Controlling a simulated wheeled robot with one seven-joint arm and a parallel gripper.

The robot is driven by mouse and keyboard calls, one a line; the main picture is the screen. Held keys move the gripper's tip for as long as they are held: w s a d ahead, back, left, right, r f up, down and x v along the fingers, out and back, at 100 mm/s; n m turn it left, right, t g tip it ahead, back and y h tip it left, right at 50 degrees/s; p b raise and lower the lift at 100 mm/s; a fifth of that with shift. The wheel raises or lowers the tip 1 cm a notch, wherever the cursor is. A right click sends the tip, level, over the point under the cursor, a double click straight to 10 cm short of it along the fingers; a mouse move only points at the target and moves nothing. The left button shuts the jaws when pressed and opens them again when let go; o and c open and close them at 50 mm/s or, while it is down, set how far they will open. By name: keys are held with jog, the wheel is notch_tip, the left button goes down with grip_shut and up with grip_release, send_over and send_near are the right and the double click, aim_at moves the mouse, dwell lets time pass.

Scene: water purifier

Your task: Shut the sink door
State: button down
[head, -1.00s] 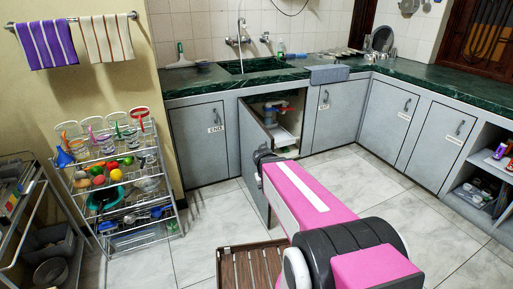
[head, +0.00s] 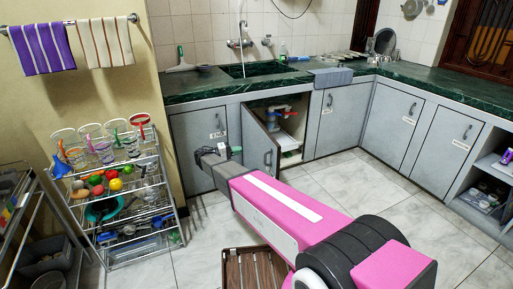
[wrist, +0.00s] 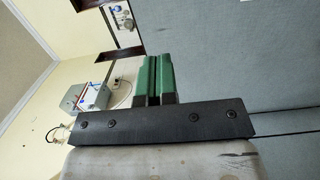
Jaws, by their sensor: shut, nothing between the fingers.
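The sink door (head: 256,144) is a grey panel under the sink counter in the head view. It stands ajar, swung out from its left side, with its handle visible on the outer face. My gripper (head: 237,152) is at the left of this door, on the outer-face side. Whether it touches the door cannot be told. In the wrist view my gripper's green fingers (wrist: 154,78) are together, with nothing between them. A large grey panel (wrist: 240,60) fills the right of that view.
A shut grey cabinet door (head: 198,145) stands left of my gripper. A brown slatted crate (head: 255,270) lies below my arm. The floor at right is clear.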

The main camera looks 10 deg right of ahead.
aim_at(268, 144)
jog(key=x, duration=1.3)
jog(key=shift+w+d, duration=0.1)
jog(key=shift+d, duration=0.25)
jog(key=shift+d, duration=0.1)
